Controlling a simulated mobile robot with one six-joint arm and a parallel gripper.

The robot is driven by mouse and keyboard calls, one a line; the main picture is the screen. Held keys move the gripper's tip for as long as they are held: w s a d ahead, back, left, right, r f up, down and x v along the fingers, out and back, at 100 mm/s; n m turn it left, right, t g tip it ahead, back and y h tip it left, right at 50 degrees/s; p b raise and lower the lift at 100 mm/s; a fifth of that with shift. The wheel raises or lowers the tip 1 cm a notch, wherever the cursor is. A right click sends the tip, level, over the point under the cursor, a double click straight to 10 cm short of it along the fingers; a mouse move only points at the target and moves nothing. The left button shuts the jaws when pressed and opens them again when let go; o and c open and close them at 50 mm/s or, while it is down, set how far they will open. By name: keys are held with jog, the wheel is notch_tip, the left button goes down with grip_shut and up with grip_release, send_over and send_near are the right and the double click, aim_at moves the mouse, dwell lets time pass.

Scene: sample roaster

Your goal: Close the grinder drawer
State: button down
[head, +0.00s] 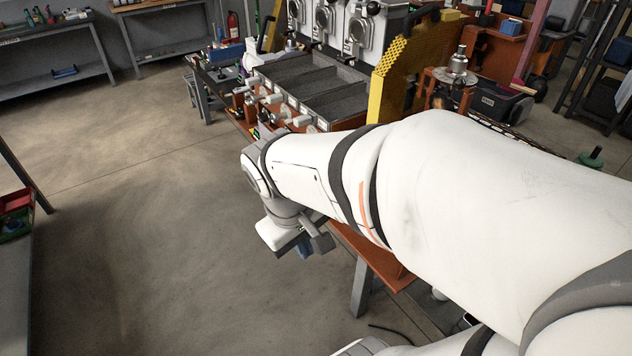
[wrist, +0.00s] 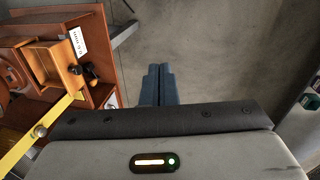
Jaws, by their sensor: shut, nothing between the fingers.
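In the wrist view an orange-brown drawer (wrist: 47,63) with a dark round knob (wrist: 75,70) stands out from an orange-brown wooden cabinet (wrist: 98,38) at the left. It looks like the grinder drawer, partly open; how far it is out I cannot tell. My gripper (wrist: 158,84) has its blue fingers together, empty, to the right of the drawer and apart from it, over the floor. In the head view my gripper (head: 304,247) hangs below the wrist, beside the orange bench. The drawer is not visible there, and my arm covers much of that area.
A yellow bar (wrist: 38,130) crosses the lower left of the wrist view, near the cabinet. In the head view the roaster trays (head: 315,82) and a yellow perforated guard (head: 405,65) stand behind my arm. The floor (head: 150,220) at the left is clear.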

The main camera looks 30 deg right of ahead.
jog(key=d+f+n+g+h+b, duration=0.35)
jog(key=d+f+h, duration=0.2)
jog(key=f, duration=0.25)
jog(key=w+d+f+n+t+h+b, duration=0.4)
jog(key=w+f+n+t+h+b, duration=0.1)
jog(key=w+f+n+h, duration=0.75)
jog(key=w+d+n+y+p, duration=0.1)
jog(key=d+p, duration=0.1)
jog(key=d, duration=1.2)
jog(key=shift+w+y+p, duration=0.3)
jog(key=shift+w+p, duration=0.1)
jog(key=shift+d, duration=0.1)
